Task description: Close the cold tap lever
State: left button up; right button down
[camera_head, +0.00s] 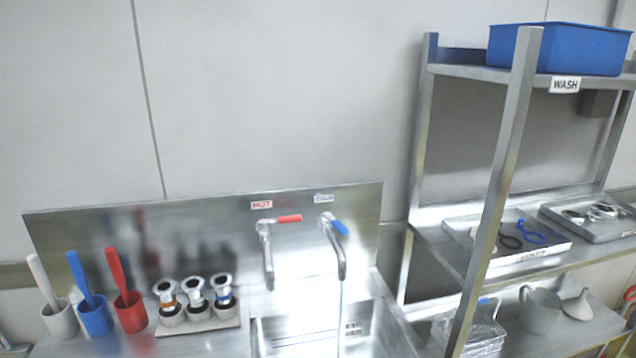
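The cold tap (333,248) is on the steel backsplash, at the right of the two taps. Its blue lever (340,227) is angled down and to the right. A thin stream of water (340,305) seems to run from its spout into the sink. The hot tap (266,255) is to its left, and its red lever (289,219) points right, nearly level. No water shows below the hot spout. A HOT label (262,204) is above the hot tap; the label (323,198) above the cold tap is too small to read. Neither gripper is in view.
The steel sink (300,324) is below the taps. Brushes in white, blue and red cups (131,312) and a rack of metal fittings (198,328) stand to the left. A steel shelf unit (500,170) with trays and a blue bin (560,50) stands at the right.

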aim_at(339, 225)
jog(key=k+j, duration=0.1)
jog(key=j, duration=0.3)
jog(key=k+j+u, duration=0.1)
jog(key=j, duration=0.3)
jog(key=k+j, duration=0.1)
jog(key=j, duration=0.3)
